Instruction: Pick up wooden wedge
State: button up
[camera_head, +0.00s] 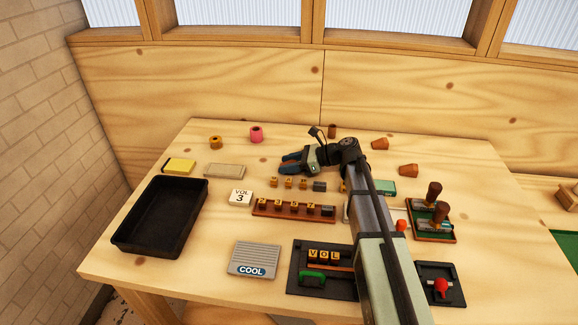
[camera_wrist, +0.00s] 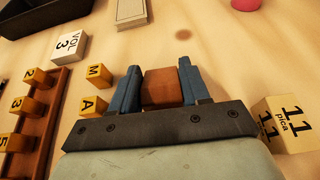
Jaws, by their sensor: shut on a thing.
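My gripper (camera_head: 290,162) is low over the back middle of the table in the head view. In the wrist view its two blue fingers (camera_wrist: 160,88) are closed on the sides of a reddish-brown block, the wooden wedge (camera_wrist: 161,87). The wedge sits between the fingers, with its end face showing.
Small letter cubes (camera_wrist: 94,106) lie just left of the fingers, and an "11 pica" block (camera_wrist: 283,126) stands to the right. A black tray (camera_head: 120,236) is at the left.

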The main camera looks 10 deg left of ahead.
notch_tip(320, 180, up, 10)
jog(key=shift+f, duration=0.15)
jog(key=s+a+r+n+g, duration=0.2)
jog(key=s+a, duration=0.4)
jog(key=a, duration=0.3)
jog(key=s+a+r+n+g, duration=0.1)
jog(key=s+a+g, duration=0.1)
jog(key=s+a, duration=0.6)
jog(key=s+a+r+n+g+h, duration=0.1)
jog(key=s+a+r, duration=0.1)
jog(key=s+a, duration=0.35)
jog(key=s+a+r+n+g, duration=0.1)
jog(key=s+a+r, duration=0.15)
jog(key=s, duration=0.55)
jog(key=shift+t, duration=0.3)
jog(key=shift+s+d+f, duration=0.15)
jog(key=shift+s+f, duration=0.05)
jog(key=shift+f, duration=1.65)
jog(key=shift+s+d+f, duration=0.2)
jog(key=shift+s+f, duration=0.05)
jog(key=shift+f, duration=1.65)
jog(key=shift+s+d+f, duration=0.15)
jog(key=shift+s+f, duration=0.05)
jog(key=shift+f, duration=1.65)
jog(key=shift+f, duration=0.6)
